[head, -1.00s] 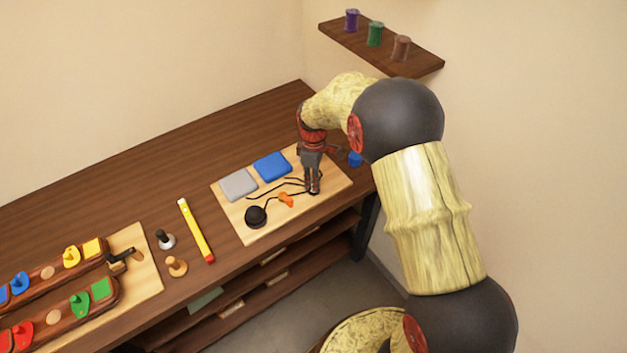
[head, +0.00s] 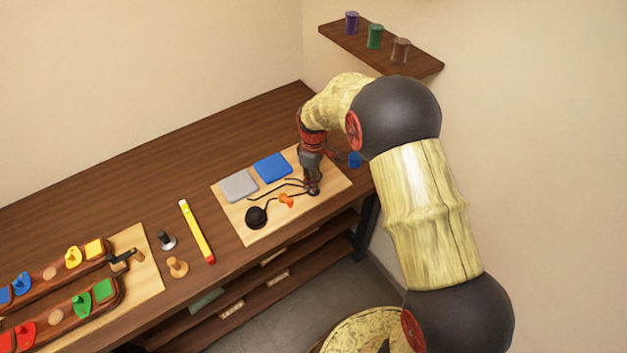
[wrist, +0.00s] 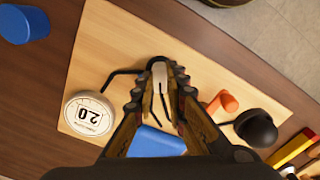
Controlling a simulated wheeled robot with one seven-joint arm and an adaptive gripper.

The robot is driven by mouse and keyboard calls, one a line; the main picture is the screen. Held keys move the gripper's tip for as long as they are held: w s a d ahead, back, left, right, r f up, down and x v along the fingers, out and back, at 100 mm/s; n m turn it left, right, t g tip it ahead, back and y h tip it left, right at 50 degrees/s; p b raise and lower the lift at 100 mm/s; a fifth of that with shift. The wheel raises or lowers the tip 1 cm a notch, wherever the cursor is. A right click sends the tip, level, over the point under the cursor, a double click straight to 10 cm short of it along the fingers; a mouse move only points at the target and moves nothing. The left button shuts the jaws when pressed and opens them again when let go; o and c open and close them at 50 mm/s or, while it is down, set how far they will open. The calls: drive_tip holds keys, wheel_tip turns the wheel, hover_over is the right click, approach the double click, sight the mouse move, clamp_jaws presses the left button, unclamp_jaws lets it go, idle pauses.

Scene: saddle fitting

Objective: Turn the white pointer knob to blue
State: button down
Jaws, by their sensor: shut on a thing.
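In the wrist view, my gripper (wrist: 158,92) is shut on a small white elongated piece (wrist: 159,74), which looks like the white pointer knob. The fingers hide its sides, and I cannot tell exactly where it points. A blue pad (wrist: 155,142) lies on the same pale board, partly hidden by my gripper; it also shows in the head view (head: 272,168). A grey pad (head: 238,186) lies to its left. In the head view, my gripper (head: 313,191) points down at the board's right part and hides the knob.
A blue cylinder (head: 355,160) stands beyond the gripper. A yellow level (head: 197,232) lies left.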

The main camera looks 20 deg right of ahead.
drive_tip(key=m+p, duration=0.2)
drive_tip(key=m, duration=0.5)
drive_tip(key=m+p, duration=0.1)
drive_tip(key=m, duration=0.6)
drive_tip(key=shift+p, duration=0.4)
drive_tip(key=c, duration=1.8)
unclamp_jaws()
drive_tip(key=shift+r, duration=0.1)
wheel_tip(320, 180, up, 12)
